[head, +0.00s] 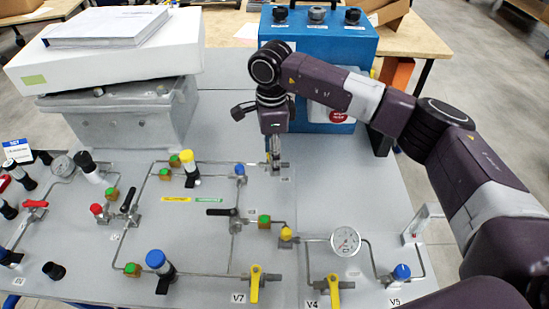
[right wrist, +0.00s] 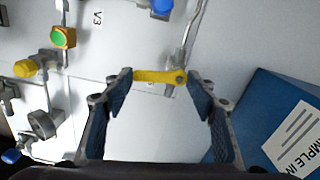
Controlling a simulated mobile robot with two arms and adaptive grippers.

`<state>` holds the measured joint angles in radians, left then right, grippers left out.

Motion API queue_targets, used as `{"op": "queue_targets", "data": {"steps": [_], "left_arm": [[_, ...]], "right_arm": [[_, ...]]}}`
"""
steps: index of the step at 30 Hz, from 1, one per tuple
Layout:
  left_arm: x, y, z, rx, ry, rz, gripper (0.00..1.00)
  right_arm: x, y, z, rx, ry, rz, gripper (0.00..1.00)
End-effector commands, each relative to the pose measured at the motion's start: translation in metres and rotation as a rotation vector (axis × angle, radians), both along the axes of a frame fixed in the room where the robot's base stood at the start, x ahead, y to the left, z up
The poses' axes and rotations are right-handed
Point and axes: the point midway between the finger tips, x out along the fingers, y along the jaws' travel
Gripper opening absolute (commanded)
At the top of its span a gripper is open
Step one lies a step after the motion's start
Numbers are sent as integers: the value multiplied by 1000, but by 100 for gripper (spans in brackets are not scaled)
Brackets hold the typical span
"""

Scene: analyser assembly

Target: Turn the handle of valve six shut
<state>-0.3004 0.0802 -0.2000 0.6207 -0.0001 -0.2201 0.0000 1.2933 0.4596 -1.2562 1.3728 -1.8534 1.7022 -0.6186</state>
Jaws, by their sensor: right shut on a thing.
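The yellow valve handle (right wrist: 158,76) lies crosswise between the fingertips of my right gripper (right wrist: 163,80) in the right wrist view. The fingers press on its two ends. A metal pipe (right wrist: 188,42) runs up from near its right end, and the handle lies across that line. In the head view my right gripper (head: 274,158) points down at the upper right part of the panel (head: 330,195) and hides most of this valve. Its number label is too small to read. My left gripper is not in view.
A blue box (head: 325,40) stands just behind my right gripper. Other yellow handles, V7 (head: 254,288) and V4 (head: 333,290), are at the front. A gauge (head: 345,241) stands right of centre. A grey case (head: 120,115) with a white box (head: 105,60) is at the back left.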

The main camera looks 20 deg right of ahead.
Motion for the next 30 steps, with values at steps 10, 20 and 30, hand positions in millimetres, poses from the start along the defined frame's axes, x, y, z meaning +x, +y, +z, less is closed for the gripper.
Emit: {"op": "queue_targets", "data": {"steps": [10,20,30], "left_arm": [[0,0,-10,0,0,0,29],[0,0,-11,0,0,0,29],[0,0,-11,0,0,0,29]], "right_arm": [[1,4,0,1,-1,-162,28],[2,5,1,2,-2,-201,28],[2,5,1,2,-2,-202,59]]}}
